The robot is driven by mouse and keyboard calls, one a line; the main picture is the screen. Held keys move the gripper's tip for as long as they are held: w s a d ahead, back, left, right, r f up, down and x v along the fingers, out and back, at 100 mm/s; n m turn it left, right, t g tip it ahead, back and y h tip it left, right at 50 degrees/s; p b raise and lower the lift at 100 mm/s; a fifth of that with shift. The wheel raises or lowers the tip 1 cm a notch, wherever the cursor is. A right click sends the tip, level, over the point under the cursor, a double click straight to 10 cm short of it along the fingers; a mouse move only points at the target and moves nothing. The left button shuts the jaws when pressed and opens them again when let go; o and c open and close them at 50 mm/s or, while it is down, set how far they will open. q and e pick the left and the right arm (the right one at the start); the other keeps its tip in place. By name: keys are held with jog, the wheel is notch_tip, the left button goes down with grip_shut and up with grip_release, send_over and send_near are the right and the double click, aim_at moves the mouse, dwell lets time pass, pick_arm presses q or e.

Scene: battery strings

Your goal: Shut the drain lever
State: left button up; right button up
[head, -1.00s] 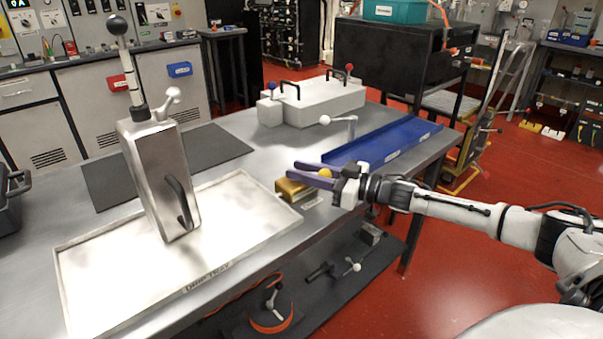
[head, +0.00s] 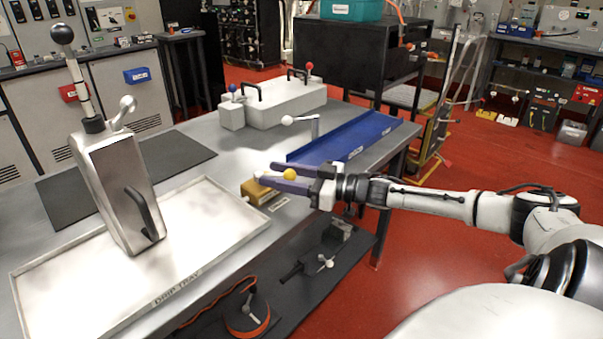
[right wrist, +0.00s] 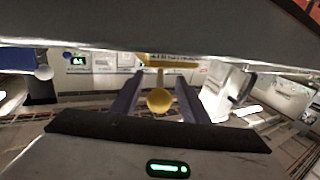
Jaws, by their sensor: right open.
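A yellow ball-ended lever (right wrist: 158,98) shows between my right gripper's two purple fingers in the right wrist view. In the head view its yellow ball (head: 290,175) shows at the fingers, above a brass-coloured block (head: 255,192) at the table's front edge. My right gripper (head: 273,174) is open, with one finger on each side of the lever. I cannot tell whether either finger touches it. The lever's lower part is hidden by the fingers in the head view. My left gripper is in neither view.
A metal canister (head: 115,185) with a black-knobbed lever stands in the drip tray (head: 205,245). A white-knobbed crank (head: 302,121) stands beside the blue trough (head: 350,140). A white box (head: 275,103) is behind. A lower shelf (head: 300,290) holds loose parts.

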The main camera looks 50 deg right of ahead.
jog(key=shift+p+v, duration=1.15)
jog(key=shift+v, duration=2.6)
jog(key=shift+c, duration=0.3)
